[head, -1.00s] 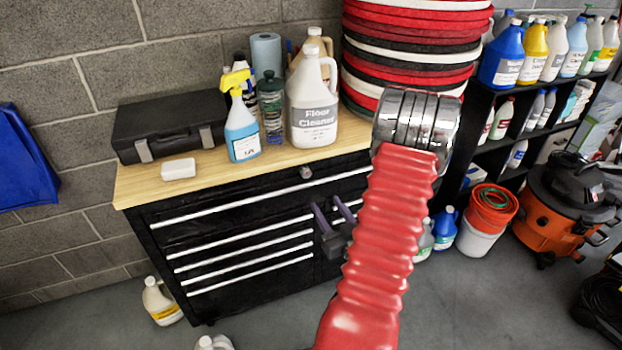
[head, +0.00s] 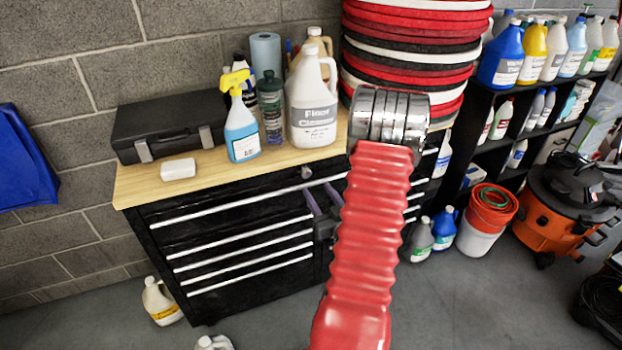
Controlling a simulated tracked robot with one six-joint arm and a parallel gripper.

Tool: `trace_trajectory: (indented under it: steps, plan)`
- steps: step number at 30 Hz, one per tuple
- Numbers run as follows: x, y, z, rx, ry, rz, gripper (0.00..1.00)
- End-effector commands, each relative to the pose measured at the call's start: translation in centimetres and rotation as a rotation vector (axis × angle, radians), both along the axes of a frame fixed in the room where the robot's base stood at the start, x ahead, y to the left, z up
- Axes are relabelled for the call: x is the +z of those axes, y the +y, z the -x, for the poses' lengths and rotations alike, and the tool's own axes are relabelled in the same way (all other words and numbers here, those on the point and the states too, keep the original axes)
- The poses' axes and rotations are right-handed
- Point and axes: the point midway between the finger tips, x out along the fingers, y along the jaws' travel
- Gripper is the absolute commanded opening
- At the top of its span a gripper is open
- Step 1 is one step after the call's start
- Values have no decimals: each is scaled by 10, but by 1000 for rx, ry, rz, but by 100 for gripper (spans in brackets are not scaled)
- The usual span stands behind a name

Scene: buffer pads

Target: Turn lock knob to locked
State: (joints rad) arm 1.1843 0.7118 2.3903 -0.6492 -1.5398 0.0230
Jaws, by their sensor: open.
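The lock knob (head: 306,172) is a small round silver piece on the black front of the tool cabinet (head: 235,192), near the top edge below the wooden top. Its turn position is too small to tell. My gripper (head: 319,189) shows two purplish fingers pointing up, just below and slightly right of the knob in the picture. The fingers are apart with nothing between them. They do not appear to touch the knob, though depth is hard to judge. My red arm sleeve hides the cabinet's right part.
On the wooden top (head: 140,190) stand a black case (head: 168,125), a white block (head: 178,169), a spray bottle (head: 241,118), a floor cleaner jug (head: 313,105) and stacked red, white and black pads (head: 410,45). White jugs (head: 162,300) stand on the floor. A bottle shelf is at right.

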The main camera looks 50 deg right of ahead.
Motion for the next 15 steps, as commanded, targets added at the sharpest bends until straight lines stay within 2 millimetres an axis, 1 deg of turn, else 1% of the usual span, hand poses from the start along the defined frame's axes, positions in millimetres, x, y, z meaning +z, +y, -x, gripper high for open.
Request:
trace_trajectory:
  steps: [1,9,15]
  plan:
    - [0,-4,-8,2,1,1,44]
    - [0,-24,-43,2,-1,0,44]
    - [0,-35,-60,1,0,0,44]
